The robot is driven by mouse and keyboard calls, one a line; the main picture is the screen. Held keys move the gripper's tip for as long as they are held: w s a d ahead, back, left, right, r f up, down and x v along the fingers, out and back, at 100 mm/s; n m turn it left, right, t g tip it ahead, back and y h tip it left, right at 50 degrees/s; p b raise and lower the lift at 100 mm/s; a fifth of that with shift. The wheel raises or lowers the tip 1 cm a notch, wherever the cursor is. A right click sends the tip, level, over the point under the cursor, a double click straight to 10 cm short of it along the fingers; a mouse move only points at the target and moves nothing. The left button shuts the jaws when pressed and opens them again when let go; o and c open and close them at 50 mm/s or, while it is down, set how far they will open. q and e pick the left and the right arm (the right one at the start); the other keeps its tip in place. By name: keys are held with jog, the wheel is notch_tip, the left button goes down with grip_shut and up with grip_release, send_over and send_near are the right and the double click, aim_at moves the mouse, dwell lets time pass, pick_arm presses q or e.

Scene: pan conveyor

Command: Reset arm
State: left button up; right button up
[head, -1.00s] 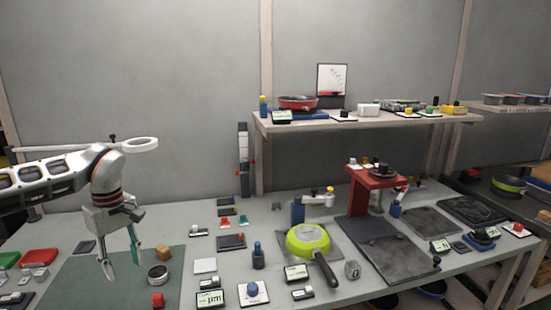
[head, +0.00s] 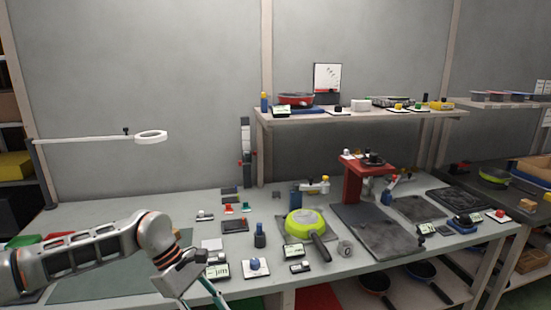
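My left gripper (head: 203,290) is at the front edge of the table, at the bottom of the head view. Its fingers point down and run out of the picture, so I cannot tell how far apart they are. No object shows in it. My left arm comes in from the left over the green mat (head: 88,287). My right arm and gripper are not in view. A green pan (head: 305,222) with a black handle lies on the table, to the right of the gripper and apart from it.
A red stand (head: 366,182) and dark plates (head: 378,230) are on the right. A shelf (head: 365,115) carries a red pan (head: 296,99) above the table. A magnifier lamp (head: 150,136) stands at the left. Small gauges and blocks crowd the middle.

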pick_arm(q)
jog(key=s+d+r+n+t+h, duration=0.1)
jog(key=s+d+r+n+h, duration=0.2)
jog(key=d, duration=0.4)
jog(key=s+d+n+h, duration=0.3)
jog(key=d+n+h, duration=0.2)
jog(key=d, duration=0.2)
jog(key=s+d+r+n+t+h, duration=0.1)
jog(key=s+d+r+n+h, duration=0.2)
jog(key=d, duration=0.4)
jog(key=w+a+f+n+t+y, duration=0.35)
jog(key=a+f+n+t, duration=0.35)
jog(key=n, duration=0.8)
jog(key=w+a+f+n+t+y, duration=0.2)
jog(key=a+f+n+t+y, duration=0.35)
jog(key=n, duration=1.05)
jog(key=s+a+f+n+g+y, duration=0.1)
jog(key=s+a+f+n+y, duration=0.4)
jog(key=s+a+f+n, duration=0.8)
notch_tip(320, 180, down, 4)
jog(key=shift+s+a+r+g+y, duration=0.1)
jog(key=shift+s+a+g+y, duration=0.25)
jog(key=shift+s+a, duration=0.55)
